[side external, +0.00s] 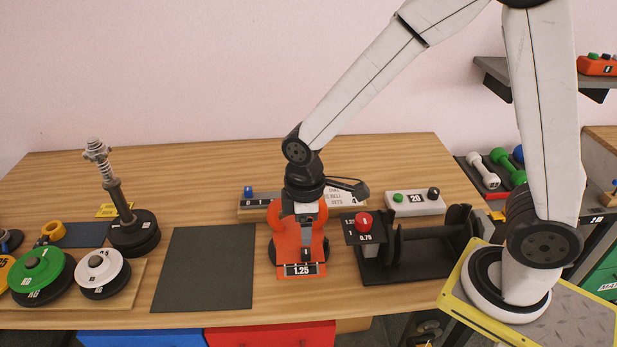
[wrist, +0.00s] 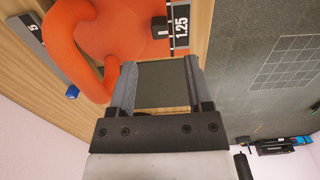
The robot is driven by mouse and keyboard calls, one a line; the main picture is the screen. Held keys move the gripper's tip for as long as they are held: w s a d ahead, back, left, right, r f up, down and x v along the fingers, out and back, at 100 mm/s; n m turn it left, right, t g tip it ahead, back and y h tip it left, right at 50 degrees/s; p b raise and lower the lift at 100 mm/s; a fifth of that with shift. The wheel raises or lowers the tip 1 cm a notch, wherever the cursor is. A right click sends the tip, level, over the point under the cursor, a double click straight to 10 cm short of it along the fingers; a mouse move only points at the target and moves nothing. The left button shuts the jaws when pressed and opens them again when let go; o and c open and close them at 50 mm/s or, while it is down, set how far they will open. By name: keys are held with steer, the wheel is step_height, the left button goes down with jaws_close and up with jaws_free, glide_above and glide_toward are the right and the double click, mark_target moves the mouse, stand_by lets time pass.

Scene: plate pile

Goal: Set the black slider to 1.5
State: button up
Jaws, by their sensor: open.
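An orange kettlebell-shaped body (side external: 299,243) stands on the table, with a label reading 1.25 (side external: 300,270) at its front. A small black block (wrist: 160,27), which looks like the black slider, sits beside that label in the wrist view. In the side view the black slider (side external: 306,254) is just above the label. My gripper (wrist: 157,72) is open, with nothing between its fingers. The fingers are apart from the slider, over the orange body. In the side view, the gripper (side external: 304,208) hangs above the orange body, and its fingertips are hard to make out.
A low box with a blue knob (side external: 248,190) stands behind, partly hidden by my arm. A black stand with a red knob (side external: 364,221) is close on the right. A grey mat (side external: 205,267) lies clear on the left, with weight plates (side external: 43,276) beyond it.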

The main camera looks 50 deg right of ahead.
mark_target(306, 251)
steer(key=shift+f, duration=3.65)
jaws_close()
